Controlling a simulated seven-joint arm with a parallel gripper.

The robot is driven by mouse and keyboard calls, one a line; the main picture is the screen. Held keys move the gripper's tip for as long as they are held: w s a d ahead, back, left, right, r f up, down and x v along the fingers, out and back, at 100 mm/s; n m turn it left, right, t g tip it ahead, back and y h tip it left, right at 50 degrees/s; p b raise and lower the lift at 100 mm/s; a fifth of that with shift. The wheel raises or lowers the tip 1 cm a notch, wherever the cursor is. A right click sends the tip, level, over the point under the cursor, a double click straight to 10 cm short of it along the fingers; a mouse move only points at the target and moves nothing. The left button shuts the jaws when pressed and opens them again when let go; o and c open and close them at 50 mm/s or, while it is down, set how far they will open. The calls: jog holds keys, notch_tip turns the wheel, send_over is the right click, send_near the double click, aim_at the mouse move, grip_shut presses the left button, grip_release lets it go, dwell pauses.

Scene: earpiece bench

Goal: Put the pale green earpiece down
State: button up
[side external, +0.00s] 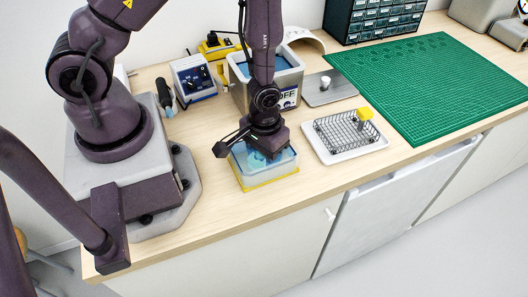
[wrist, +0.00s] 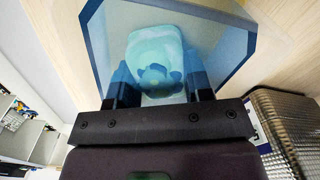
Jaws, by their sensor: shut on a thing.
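My gripper (side external: 264,158) points down into a clear-walled, blue-tinted box (side external: 247,177) with a yellow base, in front of the arm. In the wrist view its two fingers (wrist: 160,85) are shut on the pale green earpiece (wrist: 156,76), which looks teal through the blue tint. Below or behind the earpiece is a pale, rounded patch (wrist: 150,42) inside the blue-rimmed box. I cannot tell whether the earpiece touches the floor of the box. In the side view the earpiece is mostly hidden by my gripper.
A blue-filled tank (side external: 285,75) stands behind. A green cutting mat (side external: 440,85) covers the right bench. The bench front edge is close to the box.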

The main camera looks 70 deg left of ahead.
jog(key=shift+f, duration=0.2)
jog(key=o, duration=0.7)
jog(key=shift+c, duration=0.2)
jog(key=shift+r, duration=0.1)
notch_tip(320, 180, up, 26)
jog(key=s+a+m+t, duration=0.1)
jog(key=m+t, duration=0.2)
jog(key=s+a+r+m+t, duration=0.1)
jog(key=s+a+r+t, duration=0.1)
jog(key=s+r, duration=0.3)
jog(key=shift+s+r+m+t, duration=0.3)
jog(key=shift+s+r+m, duration=0.1)
jog(key=shift+r, duration=1.3)
